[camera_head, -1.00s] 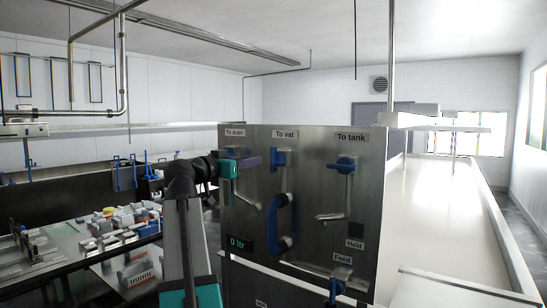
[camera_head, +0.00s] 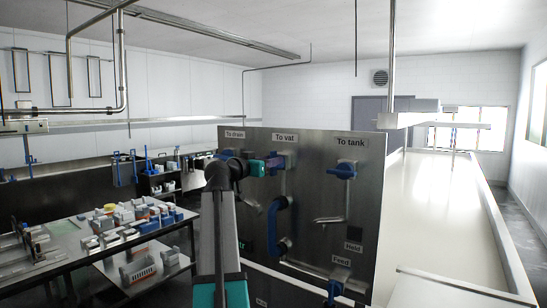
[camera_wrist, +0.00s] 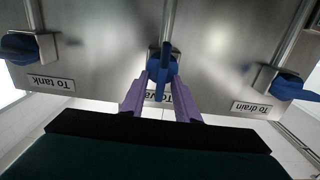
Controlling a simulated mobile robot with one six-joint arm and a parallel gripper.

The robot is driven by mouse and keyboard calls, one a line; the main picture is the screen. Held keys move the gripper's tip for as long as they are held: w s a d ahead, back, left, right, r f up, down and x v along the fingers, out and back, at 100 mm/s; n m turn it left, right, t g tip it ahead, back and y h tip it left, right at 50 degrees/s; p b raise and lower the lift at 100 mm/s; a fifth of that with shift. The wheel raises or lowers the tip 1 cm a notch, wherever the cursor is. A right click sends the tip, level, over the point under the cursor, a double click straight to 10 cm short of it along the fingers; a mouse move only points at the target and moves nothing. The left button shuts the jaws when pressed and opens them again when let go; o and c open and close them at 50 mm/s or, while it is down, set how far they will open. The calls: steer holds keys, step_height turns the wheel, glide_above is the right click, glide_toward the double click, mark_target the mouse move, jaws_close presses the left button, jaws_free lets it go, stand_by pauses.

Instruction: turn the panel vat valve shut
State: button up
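The panel (camera_head: 315,215) is a grey metal plate with blue-handled valves. The vat valve (camera_head: 284,163) sits below the "To vat" label, partly hidden by my gripper. In the wrist view, which is upside down, its blue handle (camera_wrist: 166,52) runs along the picture's vertical, in line with its pipe. My gripper (camera_head: 273,165) is at this valve. Its purple fingers (camera_wrist: 162,80) are spread, one on each side of the blue handle, with gaps visible. I cannot tell whether either tip touches it.
The tank valve (camera_head: 341,170) is to the right, its handle level. The drain valve (camera_wrist: 280,83) shows on the other side in the wrist view.

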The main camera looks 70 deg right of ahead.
steer(key=shift+x, duration=0.85)
